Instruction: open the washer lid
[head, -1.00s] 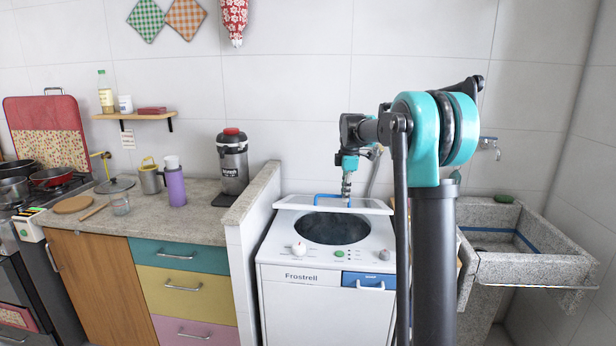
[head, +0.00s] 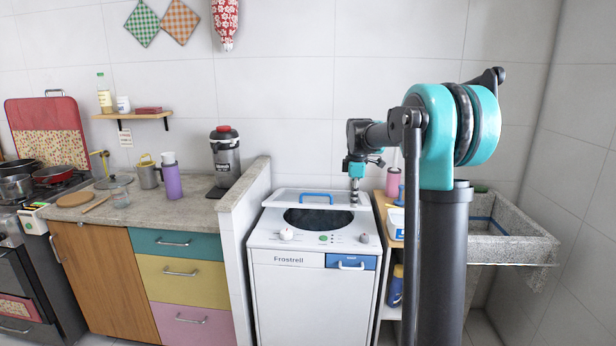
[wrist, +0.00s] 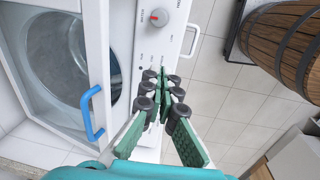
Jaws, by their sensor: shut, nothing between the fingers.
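The white washer (head: 315,290) stands in the middle of the head view. Its lid (head: 283,197) is raised partway, with the dark drum opening (head: 318,219) showing below its front edge. The lid carries a blue handle (head: 316,196). In the wrist view the lid's frame (wrist: 98,50) crosses over the drum, and the handle (wrist: 92,113) is left of my fingers. My gripper (head: 354,203) is shut and empty at the lid's right end; its fingertips (wrist: 161,75) point down over the control panel side. I cannot tell whether they touch the lid.
A stone counter (head: 150,205) with drawers and a low wall are left of the washer. A shelf with bottles (head: 396,285) is close on its right, then a stone sink (head: 515,248). A wooden barrel (wrist: 280,45) shows in the wrist view.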

